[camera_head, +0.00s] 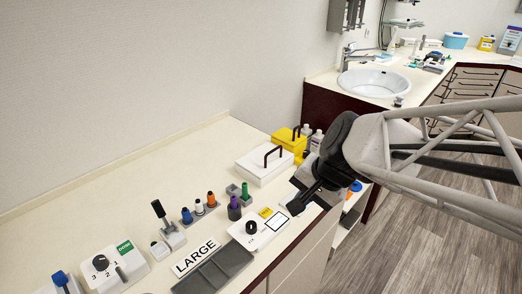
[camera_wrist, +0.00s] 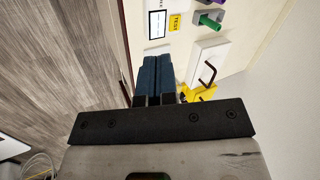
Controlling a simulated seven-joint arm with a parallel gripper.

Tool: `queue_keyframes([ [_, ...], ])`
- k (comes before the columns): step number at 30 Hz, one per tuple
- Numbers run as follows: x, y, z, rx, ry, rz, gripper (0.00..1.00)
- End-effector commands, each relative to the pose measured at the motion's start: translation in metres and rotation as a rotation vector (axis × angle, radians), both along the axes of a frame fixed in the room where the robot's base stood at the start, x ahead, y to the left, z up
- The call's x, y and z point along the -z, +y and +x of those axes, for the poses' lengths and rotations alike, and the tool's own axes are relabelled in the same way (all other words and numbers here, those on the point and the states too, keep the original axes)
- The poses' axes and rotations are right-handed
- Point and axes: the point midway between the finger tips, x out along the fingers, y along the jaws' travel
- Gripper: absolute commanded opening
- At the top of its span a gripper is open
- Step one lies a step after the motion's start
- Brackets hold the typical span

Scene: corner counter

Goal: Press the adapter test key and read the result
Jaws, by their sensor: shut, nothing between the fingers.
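The adapter test unit (camera_head: 240,237) is a white box on the counter with a black round socket or knob (camera_head: 252,227), a yellow patch (camera_head: 265,212) and a black-framed pale screen (camera_head: 278,223). In the wrist view the yellow patch (camera_wrist: 174,21) reads TEST, beside the screen (camera_wrist: 157,24). No result is readable on the screen. I cannot tell whether the yellow patch is the key or its label. My gripper (camera_head: 294,208) is shut and empty near the unit's right end. Its dark blue fingers (camera_wrist: 155,60) point toward the screen, apart from it in the wrist view.
Green (camera_head: 245,190) and purple (camera_head: 234,203) adapters stand left of my gripper. A white box with a black handle (camera_head: 262,168) and a yellow case (camera_head: 284,139) stand behind. A grey tray (camera_head: 214,270) and LARGE sign (camera_head: 195,257) lie in front. The counter edge is close.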

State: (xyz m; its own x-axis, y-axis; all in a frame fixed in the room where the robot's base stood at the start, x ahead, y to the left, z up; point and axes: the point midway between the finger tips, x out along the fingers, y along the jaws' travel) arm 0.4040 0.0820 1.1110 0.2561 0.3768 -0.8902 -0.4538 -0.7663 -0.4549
Motion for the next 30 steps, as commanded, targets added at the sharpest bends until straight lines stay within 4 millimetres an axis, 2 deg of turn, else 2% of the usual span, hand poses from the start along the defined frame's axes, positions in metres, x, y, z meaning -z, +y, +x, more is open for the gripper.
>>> queue_keyframes([
  [9, 0.021, 0.039, 0.054, 0.296, 0.101, 0.264, 0.00],
  [18, 0.042, 0.063, 0.097, 0.556, 0.203, 0.460, 0.00],
  [24, 0.050, 0.069, 0.111, 0.646, 0.239, 0.522, 0.00],
  [30, 0.051, 0.071, 0.114, 0.667, 0.246, 0.535, 0.00],
])
